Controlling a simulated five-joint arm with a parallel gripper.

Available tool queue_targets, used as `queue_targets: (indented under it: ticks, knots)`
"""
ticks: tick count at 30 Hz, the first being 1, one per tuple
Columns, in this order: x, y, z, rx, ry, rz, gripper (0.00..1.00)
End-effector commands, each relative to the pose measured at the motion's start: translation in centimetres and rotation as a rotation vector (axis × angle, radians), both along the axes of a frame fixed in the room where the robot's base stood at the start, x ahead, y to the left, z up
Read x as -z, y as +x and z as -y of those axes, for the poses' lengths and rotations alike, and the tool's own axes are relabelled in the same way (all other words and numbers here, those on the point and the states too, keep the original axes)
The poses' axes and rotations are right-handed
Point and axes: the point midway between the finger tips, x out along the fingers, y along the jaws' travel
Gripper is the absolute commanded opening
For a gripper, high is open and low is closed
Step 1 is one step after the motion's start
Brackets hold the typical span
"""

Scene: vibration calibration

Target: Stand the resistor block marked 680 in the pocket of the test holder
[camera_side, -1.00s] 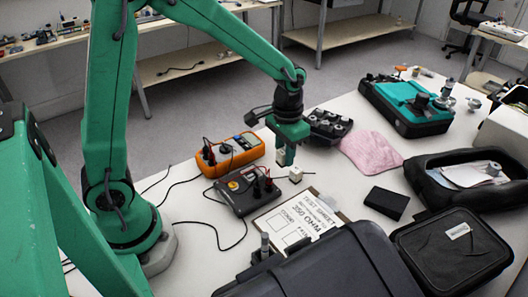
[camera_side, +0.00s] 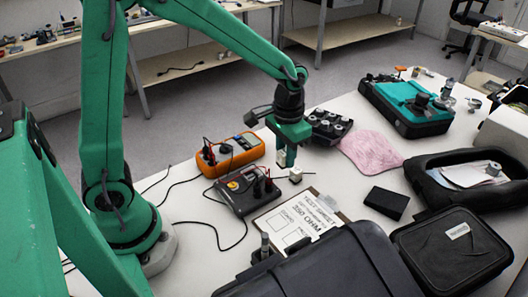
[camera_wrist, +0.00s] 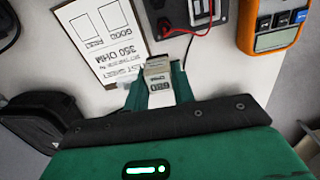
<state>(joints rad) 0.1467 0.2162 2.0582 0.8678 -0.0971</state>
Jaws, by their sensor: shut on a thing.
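My gripper (camera_side: 287,160) is shut on a pale block, held above the table. In the wrist view the block's (camera_wrist: 155,84) top face reads 680, and it sits between the green fingers. A dark box (camera_side: 236,203) with black plugs and a yellow button, which looks like the test holder, lies left of and below my gripper in the side view. It shows at the top of the wrist view (camera_wrist: 172,28), apart from the block. I cannot make out its pocket clearly.
An orange meter (camera_side: 238,154) with leads lies behind the dark box. A test sheet on a clipboard (camera_side: 292,222) lies in front. A black tray of small parts (camera_side: 328,127), a pink cloth (camera_side: 370,151) and a black block (camera_side: 386,202) are to the right.

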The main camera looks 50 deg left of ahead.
Motion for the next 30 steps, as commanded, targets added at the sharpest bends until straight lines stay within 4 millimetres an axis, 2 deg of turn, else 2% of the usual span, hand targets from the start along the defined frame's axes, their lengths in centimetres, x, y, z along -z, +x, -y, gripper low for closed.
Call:
queue_targets:
  ticks: [16,21,30]
  knots:
    - [0.8,-3.5,-7.5,-0.048,0.0,0.001,0.02]
    - [1.0,-4.0,-8.2,-0.05,0.0,0.0,0.02]
    - [1.3,-4.1,-8.2,-0.049,0.0,-0.001,0.02]
